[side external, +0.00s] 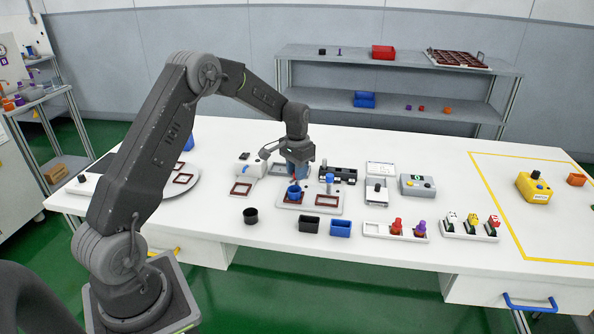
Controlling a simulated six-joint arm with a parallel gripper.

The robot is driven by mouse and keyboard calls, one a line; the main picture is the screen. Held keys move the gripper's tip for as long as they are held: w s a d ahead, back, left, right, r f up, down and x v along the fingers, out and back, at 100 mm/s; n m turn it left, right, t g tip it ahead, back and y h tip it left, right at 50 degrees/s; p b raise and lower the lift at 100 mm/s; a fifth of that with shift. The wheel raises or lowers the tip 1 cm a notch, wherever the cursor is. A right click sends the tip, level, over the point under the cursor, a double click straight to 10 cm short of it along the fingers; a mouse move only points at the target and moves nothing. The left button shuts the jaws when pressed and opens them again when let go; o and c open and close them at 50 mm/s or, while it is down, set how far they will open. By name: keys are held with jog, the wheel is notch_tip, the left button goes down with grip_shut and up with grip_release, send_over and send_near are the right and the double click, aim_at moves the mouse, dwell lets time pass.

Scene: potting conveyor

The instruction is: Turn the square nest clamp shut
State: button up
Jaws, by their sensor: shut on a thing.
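A white plate (312,211) in the middle of the table bears a round blue pot (294,192) at its left and a brown square nest (327,201) at its right. A blue-topped post (329,181) stands behind the square nest. My gripper (295,177) points down just above and behind the round pot, left of the square nest. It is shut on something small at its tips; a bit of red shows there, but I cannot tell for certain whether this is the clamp. The fingers hide part of the plate's back edge.
A black block (345,175) and a white stand (376,191) are close on the right. A black bin (309,225), a blue bin (340,229) and a black cup (250,215) stand in front. A grey button box (416,185) is farther right. The front table edge is mostly clear.

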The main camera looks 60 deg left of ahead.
jog(key=n, duration=0.3)
jog(key=shift+n, duration=2.2)
jog(key=o, duration=0.9)
notch_tip(320, 180, up, 14)
jog(key=shift+f, duration=0.1)
